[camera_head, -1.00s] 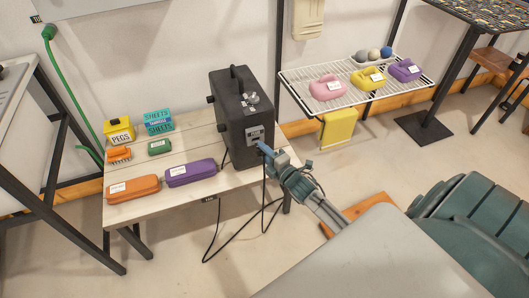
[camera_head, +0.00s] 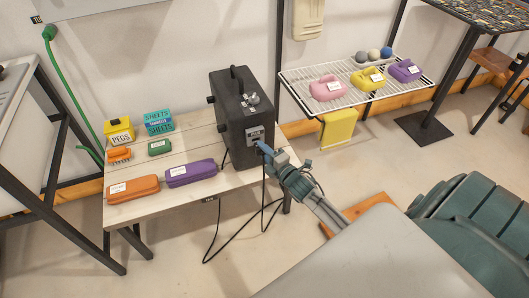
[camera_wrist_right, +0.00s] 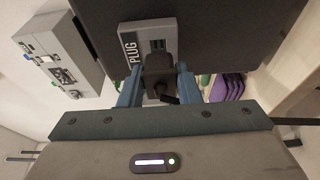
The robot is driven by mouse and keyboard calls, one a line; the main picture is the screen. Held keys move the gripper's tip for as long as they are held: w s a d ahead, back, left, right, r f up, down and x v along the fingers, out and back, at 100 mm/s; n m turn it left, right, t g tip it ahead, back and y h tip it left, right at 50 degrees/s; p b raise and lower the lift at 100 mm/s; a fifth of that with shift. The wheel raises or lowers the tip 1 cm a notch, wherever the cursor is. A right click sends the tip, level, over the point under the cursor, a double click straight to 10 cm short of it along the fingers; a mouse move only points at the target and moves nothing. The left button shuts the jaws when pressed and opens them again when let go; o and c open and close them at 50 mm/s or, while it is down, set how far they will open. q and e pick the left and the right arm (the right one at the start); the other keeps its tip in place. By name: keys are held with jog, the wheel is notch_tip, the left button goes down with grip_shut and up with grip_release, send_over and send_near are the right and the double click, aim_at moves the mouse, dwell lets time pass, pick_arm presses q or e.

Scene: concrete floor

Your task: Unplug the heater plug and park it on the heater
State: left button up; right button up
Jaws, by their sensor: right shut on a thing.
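The heater looks to be the black box (camera_head: 234,108) with a top handle, standing at the right end of the slatted table. On its side is a grey plate (camera_head: 255,134), which reads PLUG in the right wrist view (camera_wrist_right: 131,52). My right gripper (camera_head: 264,148) is at this plate. In the right wrist view its blue fingers (camera_wrist_right: 158,86) are shut on the black plug (camera_wrist_right: 158,70). The plug is right at the plate's lower part; I cannot tell whether it is seated. My left gripper is out of view.
Black cords (camera_head: 235,232) hang below the table (camera_head: 200,196). Orange (camera_head: 132,188) and purple (camera_head: 190,173) cases lie on the table left of the heater. A wire shelf (camera_head: 350,97) is at the right. A grey box with controls (camera_wrist_right: 60,58) shows in the right wrist view.

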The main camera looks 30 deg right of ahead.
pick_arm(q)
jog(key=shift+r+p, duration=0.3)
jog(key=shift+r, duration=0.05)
pick_arm(e)
jog(key=shift+w+d, duration=0.25)
jog(key=shift+w, duration=0.9)
jog(key=o, duration=1.2)
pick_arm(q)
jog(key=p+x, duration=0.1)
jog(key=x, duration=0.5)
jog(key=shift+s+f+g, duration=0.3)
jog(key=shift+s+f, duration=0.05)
pick_arm(e)
jog(key=s, duration=1)
jog(key=shift+s+d, duration=0.35)
jog(key=shift+s, duration=0.05)
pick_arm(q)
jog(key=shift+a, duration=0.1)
